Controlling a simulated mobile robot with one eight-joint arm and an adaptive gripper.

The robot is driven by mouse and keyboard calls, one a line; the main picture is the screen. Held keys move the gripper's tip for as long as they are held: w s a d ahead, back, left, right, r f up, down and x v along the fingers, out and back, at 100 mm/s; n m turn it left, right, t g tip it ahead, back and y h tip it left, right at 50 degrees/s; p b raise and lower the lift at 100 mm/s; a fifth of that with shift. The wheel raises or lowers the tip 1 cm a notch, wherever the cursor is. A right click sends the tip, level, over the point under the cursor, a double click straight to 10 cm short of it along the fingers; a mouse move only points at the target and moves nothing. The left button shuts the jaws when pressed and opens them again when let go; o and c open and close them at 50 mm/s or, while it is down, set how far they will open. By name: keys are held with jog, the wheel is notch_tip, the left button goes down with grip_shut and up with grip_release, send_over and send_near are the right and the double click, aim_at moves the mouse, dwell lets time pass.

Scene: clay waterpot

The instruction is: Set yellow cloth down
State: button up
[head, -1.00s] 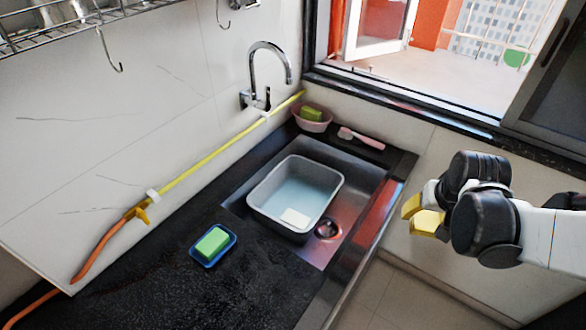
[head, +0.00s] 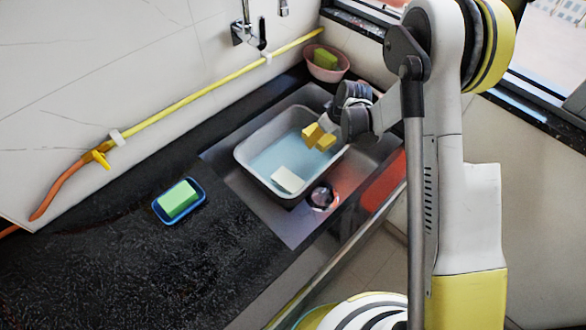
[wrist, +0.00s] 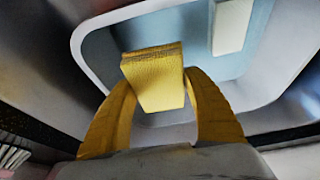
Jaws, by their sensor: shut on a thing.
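The yellow cloth (wrist: 152,82) looks like a folded block in the wrist view, held between the two yellow fingers of my gripper (wrist: 160,92). In the head view my gripper (head: 319,138) is over the grey basin (head: 243,158), towards its far right side. There the yellow of the cloth and of the fingers is hard to tell apart. The cloth appears above the basin's pale blue inside; whether it touches anything there I cannot tell. A white block (head: 288,179) lies in the basin, apart from the cloth, and also shows in the wrist view (wrist: 231,26).
The basin stands in a sink beside a round drain (head: 323,197). A green sponge (head: 179,199) sits in a blue dish on the dark counter (head: 110,245) at left. A pink bowl (head: 327,73) with a green block stands at the back. The left counter is mostly clear.

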jog(key=b, duration=0.3)
send_over(313, 160)
jog(key=shift+n, duration=0.3)
jog(key=f, duration=0.8)
jog(key=shift+d+f, duration=0.2)
jog(key=shift+f, duration=0.05)
notch_tip(313, 160, down, 4)
jog(key=shift+r+b, duration=0.1)
jog(key=shift+b, duration=0.8)
jog(key=shift+r, duration=0.15)
jog(key=shift+s+f, duration=0.1)
jog(key=shift+f, duration=0.25)
jog(key=o, duration=1.1)
jog(key=shift+f, duration=0.1)
jog(key=shift+o, duration=0.2)
